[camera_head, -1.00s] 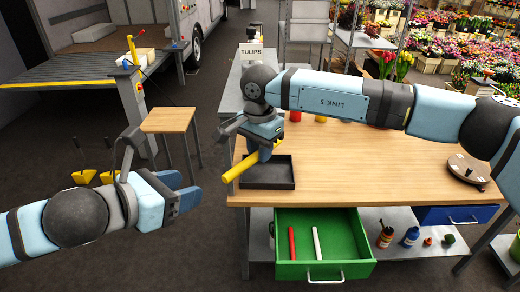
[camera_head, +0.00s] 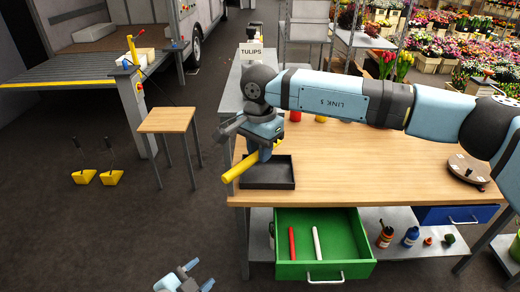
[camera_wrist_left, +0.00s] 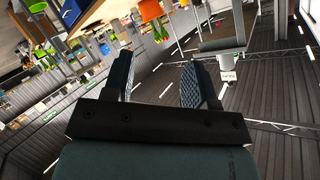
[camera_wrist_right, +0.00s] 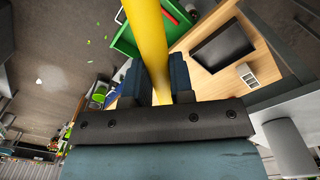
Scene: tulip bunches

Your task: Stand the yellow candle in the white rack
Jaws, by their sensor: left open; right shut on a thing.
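The yellow candle (camera_head: 236,170) is clamped in my right gripper (camera_head: 265,152) and slants above the black tray at the table's left end. In the right wrist view the candle (camera_wrist_right: 147,35) runs up between the shut fingers (camera_wrist_right: 160,85). A small white block with dark openings (camera_wrist_right: 246,75) stands beside the tray in that view; it may be the white rack. My arm seems to hide it in the head view. My left gripper (camera_head: 198,275) is open and empty, low at the bottom edge of the head view; its parted fingers (camera_wrist_left: 155,85) show in the left wrist view.
The black tray (camera_head: 270,186) lies on the wooden table (camera_head: 370,170). Below, an open green drawer (camera_head: 345,270) holds a red stick (camera_head: 292,243) and a white stick (camera_head: 316,243). A small wooden stool (camera_head: 166,120) stands left. The table's middle is clear.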

